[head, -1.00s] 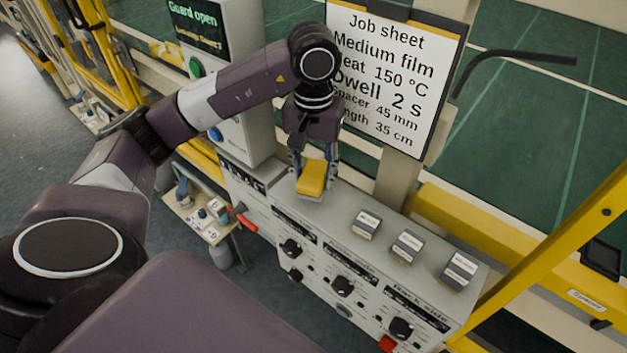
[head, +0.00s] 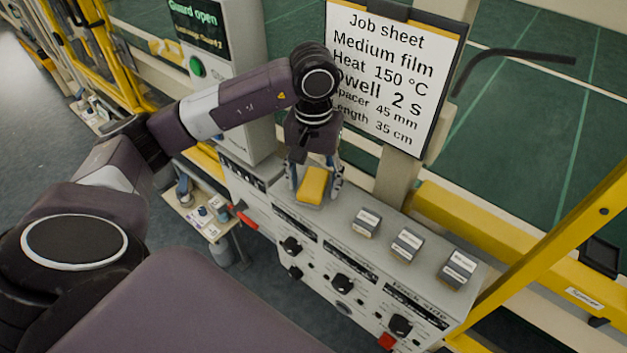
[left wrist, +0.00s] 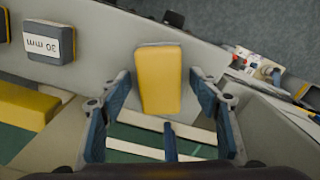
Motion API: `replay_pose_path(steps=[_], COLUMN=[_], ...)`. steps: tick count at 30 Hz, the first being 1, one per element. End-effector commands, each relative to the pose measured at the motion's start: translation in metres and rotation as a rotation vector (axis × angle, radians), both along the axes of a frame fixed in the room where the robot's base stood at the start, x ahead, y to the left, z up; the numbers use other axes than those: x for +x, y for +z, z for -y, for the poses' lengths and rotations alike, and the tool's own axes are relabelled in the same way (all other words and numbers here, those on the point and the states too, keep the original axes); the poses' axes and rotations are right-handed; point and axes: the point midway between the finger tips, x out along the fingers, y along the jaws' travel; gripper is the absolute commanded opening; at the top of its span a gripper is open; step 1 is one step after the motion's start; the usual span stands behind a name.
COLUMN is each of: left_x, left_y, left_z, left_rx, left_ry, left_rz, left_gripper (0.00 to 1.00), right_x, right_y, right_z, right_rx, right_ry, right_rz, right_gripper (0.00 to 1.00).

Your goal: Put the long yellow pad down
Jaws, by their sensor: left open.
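The long yellow pad (head: 313,185) has a grey underside and lies at the far left end of the grey console top (head: 345,212). My left gripper (head: 315,192) points down over it with its fingers spread, one on each side. In the left wrist view the yellow pad (left wrist: 158,82) lies between the open fingers of my left gripper (left wrist: 160,80), with a gap on both sides. My right gripper is out of view.
The job sheet (head: 385,75) stands behind. A screen box (head: 215,40) reads "Guard open". Knobs (head: 343,284) line the console front.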

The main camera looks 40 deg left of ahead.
Motion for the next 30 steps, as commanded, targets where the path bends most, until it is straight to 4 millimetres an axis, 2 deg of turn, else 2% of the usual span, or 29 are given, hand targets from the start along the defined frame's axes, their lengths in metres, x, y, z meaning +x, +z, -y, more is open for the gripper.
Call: replay_pose_path(steps=[6, 8, 15, 24, 30], left_x=[0.000, 0.001, 0.002, 0.001, 0.001], left_y=[0.005, 0.009, 0.049, 0.092, 0.112], left_z=[0.000, 0.000, 0.000, 0.000, 0.000], left_rx=[0.000, 0.000, -0.001, 0.000, 0.000], left_ry=[0.000, 0.000, -0.001, 0.001, 0.001], left_rz=[-0.001, 0.003, 0.007, 0.004, 0.003], left_gripper=[0.57, 0.57, 0.57, 0.57, 0.57], right_x=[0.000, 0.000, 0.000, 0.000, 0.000], right_y=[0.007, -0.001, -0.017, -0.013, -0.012], right_z=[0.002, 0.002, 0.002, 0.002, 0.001], right_rx=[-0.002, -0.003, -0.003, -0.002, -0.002], right_ry=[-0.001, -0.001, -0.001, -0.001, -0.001], right_rz=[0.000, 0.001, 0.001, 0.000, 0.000], right_gripper=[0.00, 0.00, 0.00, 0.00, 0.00])
